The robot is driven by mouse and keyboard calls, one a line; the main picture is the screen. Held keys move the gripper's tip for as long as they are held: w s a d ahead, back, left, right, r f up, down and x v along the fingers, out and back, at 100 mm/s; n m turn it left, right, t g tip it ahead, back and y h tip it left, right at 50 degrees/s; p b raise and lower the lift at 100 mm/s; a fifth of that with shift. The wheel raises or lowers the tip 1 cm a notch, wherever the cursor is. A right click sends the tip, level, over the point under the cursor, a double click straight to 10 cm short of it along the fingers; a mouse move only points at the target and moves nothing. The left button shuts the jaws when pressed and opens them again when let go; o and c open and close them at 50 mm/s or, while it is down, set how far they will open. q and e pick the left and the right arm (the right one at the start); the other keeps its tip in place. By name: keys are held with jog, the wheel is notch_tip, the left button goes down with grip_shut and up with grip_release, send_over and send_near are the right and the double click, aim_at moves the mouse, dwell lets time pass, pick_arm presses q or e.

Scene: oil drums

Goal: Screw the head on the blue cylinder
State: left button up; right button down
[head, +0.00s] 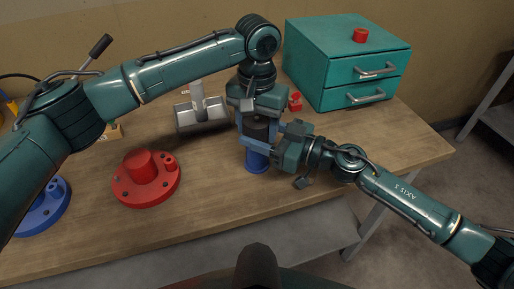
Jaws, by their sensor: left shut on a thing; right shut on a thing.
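The blue cylinder (256,161) stands upright on the wooden table, near the middle of the head view. A dark head (257,131) sits at its top, in line with it. My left gripper (257,122) points down from above and is shut on the dark head. My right gripper (255,146) comes in from the right and is shut on the upper part of the blue cylinder. The fingers hide the joint between head and cylinder, so I cannot tell how closely they meet.
A red round base (146,189) with a raised boss lies at left, and a blue one (44,210) lies at the far left. A grey metal piece (201,116) and a small red part (295,101) stand behind. A teal drawer cabinet (335,75) fills the back right.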

aim_at(257, 117)
jog(key=shift+w+d, duration=0.1)
jog(key=shift+w, duration=0.05)
pick_arm(q)
jog(key=o, duration=1.1)
jog(key=shift+r, duration=0.1)
jog(key=shift+r, duration=2.2)
jog(key=o, duration=0.5)
